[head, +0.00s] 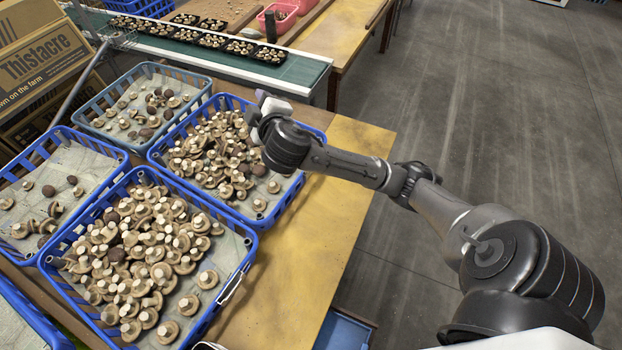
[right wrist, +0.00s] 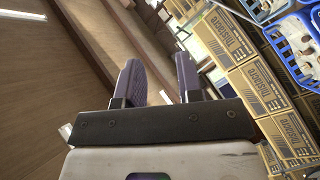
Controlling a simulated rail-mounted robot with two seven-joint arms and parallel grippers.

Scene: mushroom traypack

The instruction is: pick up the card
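A small white card (head: 230,288) with a dark edge appears to sit on the right side of the front blue basket (head: 247,232). It is small, and how it is fastened cannot be told. The card does not show in that view. My left gripper is not in view.
Blue baskets of mushrooms (head: 322,135) fill the left of the yellow table (head: 300,255). A green conveyor (head: 305,68) with black punnets runs behind. Cardboard boxes (head: 40,62) stand at the left and show in the wrist view (right wrist: 262,88). The table's right strip is clear.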

